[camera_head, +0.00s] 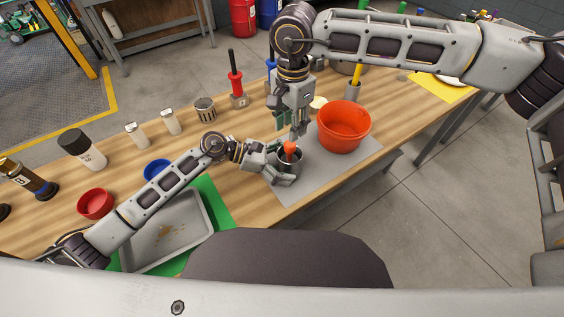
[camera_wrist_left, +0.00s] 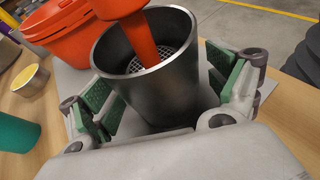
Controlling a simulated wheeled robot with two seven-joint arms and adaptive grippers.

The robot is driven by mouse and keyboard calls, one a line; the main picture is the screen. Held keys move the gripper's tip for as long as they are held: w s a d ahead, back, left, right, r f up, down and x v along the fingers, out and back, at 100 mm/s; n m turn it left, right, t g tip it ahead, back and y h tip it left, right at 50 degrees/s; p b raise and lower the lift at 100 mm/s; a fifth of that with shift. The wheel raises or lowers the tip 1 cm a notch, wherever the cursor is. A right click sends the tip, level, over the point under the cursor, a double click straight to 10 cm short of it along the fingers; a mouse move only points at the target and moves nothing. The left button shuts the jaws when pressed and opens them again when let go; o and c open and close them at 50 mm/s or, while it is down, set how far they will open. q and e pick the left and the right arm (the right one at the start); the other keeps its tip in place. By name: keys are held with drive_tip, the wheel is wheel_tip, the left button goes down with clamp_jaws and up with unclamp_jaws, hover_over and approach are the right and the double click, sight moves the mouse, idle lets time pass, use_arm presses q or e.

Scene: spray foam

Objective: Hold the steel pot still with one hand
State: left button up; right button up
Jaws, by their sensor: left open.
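The dark steel pot (camera_head: 297,164) stands on a grey mat on the workbench; it is large in the left wrist view (camera_wrist_left: 150,92), upright, with a perforated disc inside. My left gripper (camera_head: 278,163) is open, with its green-padded fingers on either side of the pot in the left wrist view (camera_wrist_left: 163,95). Whether the pads touch the wall cannot be told. A red-orange tool (camera_head: 289,148) reaches down into the pot (camera_wrist_left: 140,38). My right gripper (camera_head: 291,128) points down just above the tool; its grip is unclear.
A large orange bucket (camera_head: 344,127) stands close right of the pot on the grey mat (camera_head: 318,178). A metal tray (camera_head: 165,235), a blue bowl (camera_head: 157,170) and a red bowl (camera_head: 95,204) lie left. Several bottles and tins line the back.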

use_arm(q)
drive_tip(key=c, duration=1.4)
drive_tip(key=shift+c, duration=0.2)
use_arm(e)
drive_tip(key=shift+o, duration=0.5)
